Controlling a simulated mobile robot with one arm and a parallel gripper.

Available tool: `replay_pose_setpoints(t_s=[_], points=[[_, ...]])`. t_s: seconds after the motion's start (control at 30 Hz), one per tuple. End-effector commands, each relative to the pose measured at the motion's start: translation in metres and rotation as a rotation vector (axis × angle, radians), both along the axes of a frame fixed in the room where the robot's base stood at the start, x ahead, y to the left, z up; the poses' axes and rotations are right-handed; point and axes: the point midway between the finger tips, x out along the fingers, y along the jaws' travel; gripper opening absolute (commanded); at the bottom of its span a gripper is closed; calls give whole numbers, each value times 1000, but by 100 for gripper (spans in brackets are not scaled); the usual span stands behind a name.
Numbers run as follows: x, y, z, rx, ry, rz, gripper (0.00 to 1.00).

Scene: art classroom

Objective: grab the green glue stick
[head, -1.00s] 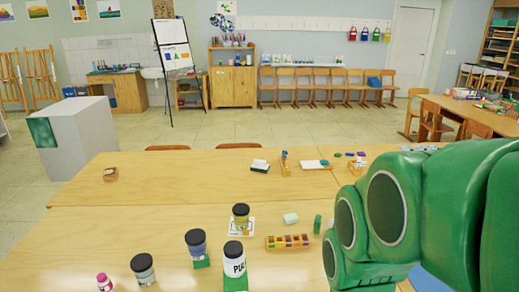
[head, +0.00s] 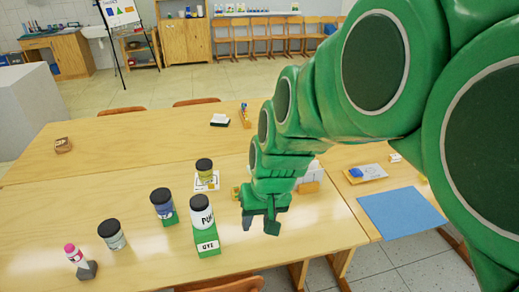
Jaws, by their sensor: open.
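I cannot make out the green glue stick in the head view now. A small upright green cylinder stood right of the paint tray in the earlier view; my arm now covers that area. My gripper (head: 260,224) is open, pointing down above the table (head: 140,180), right of the white-labelled jar (head: 201,211). Nothing shows between its fingers.
A blue sheet (head: 400,212) lies at right.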

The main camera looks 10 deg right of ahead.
Motion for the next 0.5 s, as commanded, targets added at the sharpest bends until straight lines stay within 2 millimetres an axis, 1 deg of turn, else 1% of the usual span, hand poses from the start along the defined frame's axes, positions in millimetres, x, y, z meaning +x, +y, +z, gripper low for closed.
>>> replay_pose_setpoints(t_s=[0.03,0.1,0.33,0.5], points=[[16,4,-5,13,-21,-6,41],[40,9,-9,29,-62,-17,41],[113,19,-24,71,-193,-65,41],[167,20,-37,87,-291,-115,41]])
